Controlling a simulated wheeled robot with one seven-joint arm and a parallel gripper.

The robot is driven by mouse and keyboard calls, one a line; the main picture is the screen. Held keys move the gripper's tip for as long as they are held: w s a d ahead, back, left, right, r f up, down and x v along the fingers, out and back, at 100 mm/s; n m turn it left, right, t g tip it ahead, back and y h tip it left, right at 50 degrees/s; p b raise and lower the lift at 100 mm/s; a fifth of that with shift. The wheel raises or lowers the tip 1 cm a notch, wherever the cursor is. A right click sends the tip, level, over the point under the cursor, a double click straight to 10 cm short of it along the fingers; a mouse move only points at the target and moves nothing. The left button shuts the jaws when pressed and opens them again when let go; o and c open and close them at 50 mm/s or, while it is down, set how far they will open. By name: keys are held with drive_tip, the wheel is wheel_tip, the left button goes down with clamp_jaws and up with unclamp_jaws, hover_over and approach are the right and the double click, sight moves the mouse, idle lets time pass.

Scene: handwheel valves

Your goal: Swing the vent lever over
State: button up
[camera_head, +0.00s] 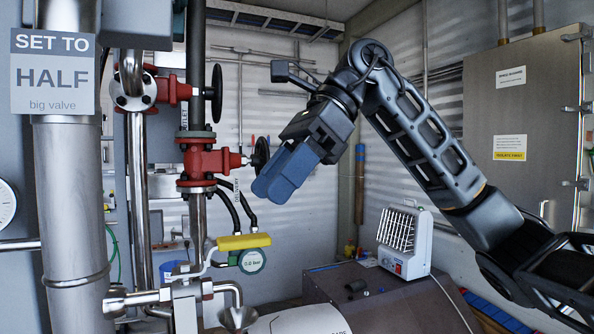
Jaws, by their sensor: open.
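A yellow lever (244,241) lies roughly level at the lower middle, beside the grey pipe under the red valve; no label marks it as the vent lever. A round green-rimmed gauge (252,260) hangs just below it. My gripper (273,188) has blue fingers pointing down and left. It is open and empty, above and to the right of the yellow lever and apart from it. It is seen nearly from the side, so the gap between the fingers barely shows.
A red valve (199,160) with a black handwheel (261,152) stands close left of my gripper. A second black handwheel (217,93) is above. A sign (53,72) reads "SET TO HALF big valve". A white heater-like box (404,243) stands on a dark bench (335,283).

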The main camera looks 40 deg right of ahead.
sight(251, 236)
drive_tip(key=shift+m+t+h, duration=0.3)
drive_tip(key=shift+h, duration=0.6)
drive_tip(key=shift+w+a+f+b, duration=0.35)
drive_tip(key=shift+f+b, duration=0.1)
drive_tip(key=shift+f, duration=0.6)
drive_tip(key=shift+w+a+f+b, duration=0.3)
drive_tip(key=shift+w+f+b, duration=0.1)
drive_tip(key=shift+f, duration=0.65)
drive_tip(key=shift+w+a+f+b, duration=0.35)
drive_tip(key=shift+f+b, duration=0.1)
drive_tip(key=shift+f, duration=0.6)
drive_tip(key=shift+f+b, duration=0.1)
drive_tip(key=shift+b, duration=0.3)
drive_tip(key=c, duration=0.8)
